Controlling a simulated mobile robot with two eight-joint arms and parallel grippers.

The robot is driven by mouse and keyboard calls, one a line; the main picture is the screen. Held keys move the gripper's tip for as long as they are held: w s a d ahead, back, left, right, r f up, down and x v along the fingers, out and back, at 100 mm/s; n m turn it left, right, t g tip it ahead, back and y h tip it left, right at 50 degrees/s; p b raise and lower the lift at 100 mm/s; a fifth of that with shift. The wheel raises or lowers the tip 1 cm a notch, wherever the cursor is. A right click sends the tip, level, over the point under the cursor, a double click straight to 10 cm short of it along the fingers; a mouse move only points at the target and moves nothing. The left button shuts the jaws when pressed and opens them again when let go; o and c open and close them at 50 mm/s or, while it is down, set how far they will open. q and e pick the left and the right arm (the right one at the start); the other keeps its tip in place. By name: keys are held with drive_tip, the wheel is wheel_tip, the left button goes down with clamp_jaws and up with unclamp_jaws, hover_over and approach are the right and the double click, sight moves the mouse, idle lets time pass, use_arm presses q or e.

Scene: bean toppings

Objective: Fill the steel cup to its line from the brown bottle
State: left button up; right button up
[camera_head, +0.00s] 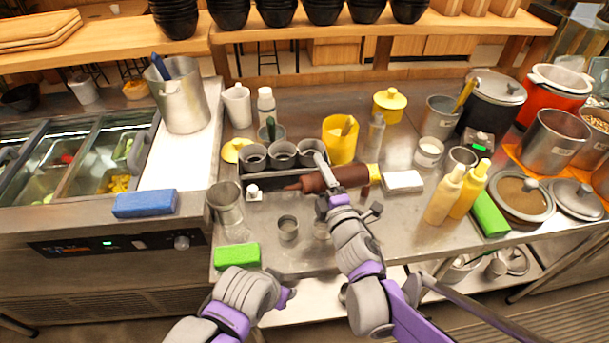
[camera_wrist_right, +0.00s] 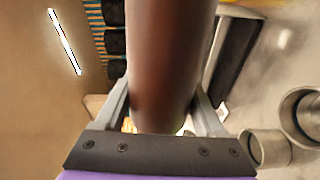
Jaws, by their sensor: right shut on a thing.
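The brown bottle (camera_head: 335,178) is held nearly level above the counter, its narrow nozzle pointing left. My right gripper (camera_head: 338,197) is shut around the bottle, whose brown body (camera_wrist_right: 170,60) fills the middle of the right wrist view. A small steel cup (camera_head: 288,229) stands upright on the counter, lower in the picture than the nozzle. Its line and fill level are too small to make out. No stream shows from the nozzle. My left gripper (camera_head: 286,297) is low at the front, apart from the cup; its fingers are not clear.
A rack of grey cups (camera_head: 283,154) is behind the nozzle. A white block (camera_head: 403,181) and yellow bottles (camera_head: 469,189) stand to the right.

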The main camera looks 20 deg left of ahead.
sight(301, 189)
use_arm(q)
drive_tip(key=w+r+p, duration=0.4)
drive_tip(key=r+p, duration=0.4)
drive_tip(key=r, duration=0.3)
drive_tip(key=f+b, duration=0.1)
drive_tip(key=s+f, duration=0.1)
drive_tip(key=f+b, duration=0.1)
drive_tip(key=f, duration=0.1)
drive_tip(key=shift+s+b, duration=0.3)
drive_tip(key=shift+b, duration=0.05)
use_arm(e)
drive_tip(key=s+a+n, duration=0.1)
drive_tip(key=n, duration=0.3)
drive_tip(key=s+a+n, duration=0.1)
drive_tip(key=n, duration=0.4)
drive_tip(key=s+a+n, duration=0.1)
drive_tip(key=a+n, duration=0.1)
drive_tip(key=n, duration=0.3)
drive_tip(key=shift+s+a+f, duration=0.1)
drive_tip(key=shift+s+f, duration=0.1)
use_arm(q)
drive_tip(key=shift+s, duration=0.1)
use_arm(e)
drive_tip(key=shift+o, duration=0.5)
clamp_jaws()
idle(3.5)
